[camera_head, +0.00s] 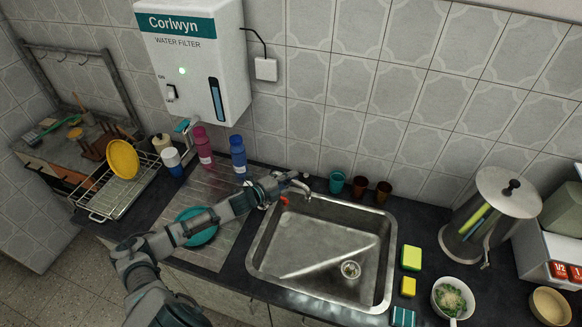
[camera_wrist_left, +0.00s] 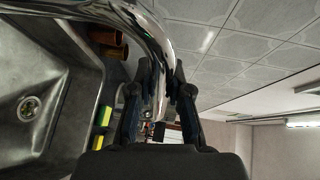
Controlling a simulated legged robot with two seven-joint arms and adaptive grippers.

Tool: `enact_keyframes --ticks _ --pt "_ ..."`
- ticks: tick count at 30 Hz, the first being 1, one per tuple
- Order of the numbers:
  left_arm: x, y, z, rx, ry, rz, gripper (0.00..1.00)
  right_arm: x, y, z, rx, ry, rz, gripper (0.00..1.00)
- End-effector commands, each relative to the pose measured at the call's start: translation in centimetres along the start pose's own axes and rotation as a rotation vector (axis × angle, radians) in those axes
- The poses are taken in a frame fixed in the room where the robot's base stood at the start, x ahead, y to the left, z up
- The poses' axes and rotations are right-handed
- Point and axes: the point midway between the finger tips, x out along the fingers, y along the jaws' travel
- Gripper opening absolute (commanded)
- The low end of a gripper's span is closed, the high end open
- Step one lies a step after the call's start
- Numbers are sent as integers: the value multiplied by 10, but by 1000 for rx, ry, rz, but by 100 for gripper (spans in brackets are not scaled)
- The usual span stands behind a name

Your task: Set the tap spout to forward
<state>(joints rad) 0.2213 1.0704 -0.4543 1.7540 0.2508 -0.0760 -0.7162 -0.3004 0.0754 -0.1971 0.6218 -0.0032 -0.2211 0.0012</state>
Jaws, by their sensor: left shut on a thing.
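The chrome tap spout (camera_head: 301,187) stands at the back left of the steel sink (camera_head: 263,242). In the left wrist view the spout (camera_wrist_left: 150,35) is a thick shiny curve that comes down between my fingers. My left gripper (camera_head: 281,184) reaches in from the left over the counter and is shut on the spout; its two dark fingers (camera_wrist_left: 158,78) lie on either side of it. The gripper hides part of the tap, and I cannot tell the spout's exact direction. A small red part (camera_head: 284,200) shows just below the gripper. My right gripper is not in view.
Blue (camera_head: 238,156) and pink (camera_head: 203,147) bottles stand behind my left forearm. A teal cup (camera_head: 336,182) and two brown cups (camera_head: 383,192) stand behind the sink. Sponges (camera_head: 411,257) lie to its right. A teal plate (camera_head: 207,236) lies under my forearm. The sink bowl is clear.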

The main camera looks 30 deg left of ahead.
Motion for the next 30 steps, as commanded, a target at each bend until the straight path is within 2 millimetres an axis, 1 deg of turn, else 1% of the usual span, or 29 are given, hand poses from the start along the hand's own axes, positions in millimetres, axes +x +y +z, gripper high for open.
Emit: enact_keyframes --ticks 1,6,12,21,30 --pt "-5 2 -6 2 44 5 0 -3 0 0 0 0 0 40" --pt "-18 5 -11 14 145 8 0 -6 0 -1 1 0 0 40" --pt "-28 8 -14 25 220 11 0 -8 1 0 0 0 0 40" --pt "-35 11 -14 28 259 13 0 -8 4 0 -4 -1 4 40" --pt "-36 12 -13 28 260 14 0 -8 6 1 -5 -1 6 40"
